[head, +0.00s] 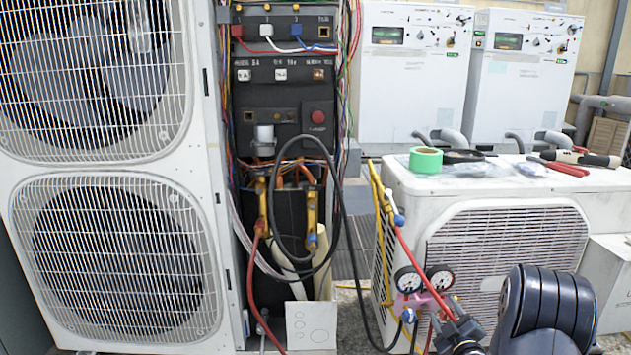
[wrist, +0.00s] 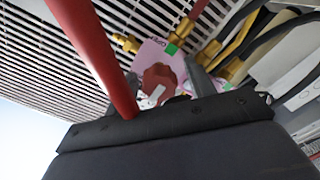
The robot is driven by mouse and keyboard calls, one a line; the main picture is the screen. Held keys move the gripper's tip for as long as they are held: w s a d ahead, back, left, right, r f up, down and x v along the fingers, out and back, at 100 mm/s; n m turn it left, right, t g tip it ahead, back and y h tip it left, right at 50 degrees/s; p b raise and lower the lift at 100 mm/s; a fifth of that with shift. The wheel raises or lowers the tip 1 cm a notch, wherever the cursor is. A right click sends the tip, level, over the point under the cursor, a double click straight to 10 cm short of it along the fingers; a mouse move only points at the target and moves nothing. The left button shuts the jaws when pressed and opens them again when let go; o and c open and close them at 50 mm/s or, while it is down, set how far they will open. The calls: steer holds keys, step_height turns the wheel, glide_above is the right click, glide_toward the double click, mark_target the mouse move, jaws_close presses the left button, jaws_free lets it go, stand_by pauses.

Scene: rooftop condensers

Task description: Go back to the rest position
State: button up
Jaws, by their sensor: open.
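My gripper (head: 452,326) is at the lower right of the head view, beside the gauge manifold and its hoses. In the wrist view my gripper (wrist: 168,84) is open, with the pink manifold body (wrist: 172,52) and a dark red knob (wrist: 158,82) just beyond and between its fingers. I cannot tell whether the fingers touch them. The manifold has two round gauges (head: 425,280) and hangs in front of the small white condenser. A red hose (head: 422,272) passes right by my gripper and crosses close in front of the wrist camera (wrist: 95,50).
The small white condenser (head: 408,205) carries green tape (head: 426,160), red-handled pliers (head: 566,168) and other tools on top. A tall condenser (head: 205,180) with open wiring stands left. Yellow, black and red hoses hang between them. Two white cabinets (head: 413,85) stand behind.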

steer(key=n, duration=0.5)
steer(key=shift+n, duration=0.3)
stand_by(0.4)
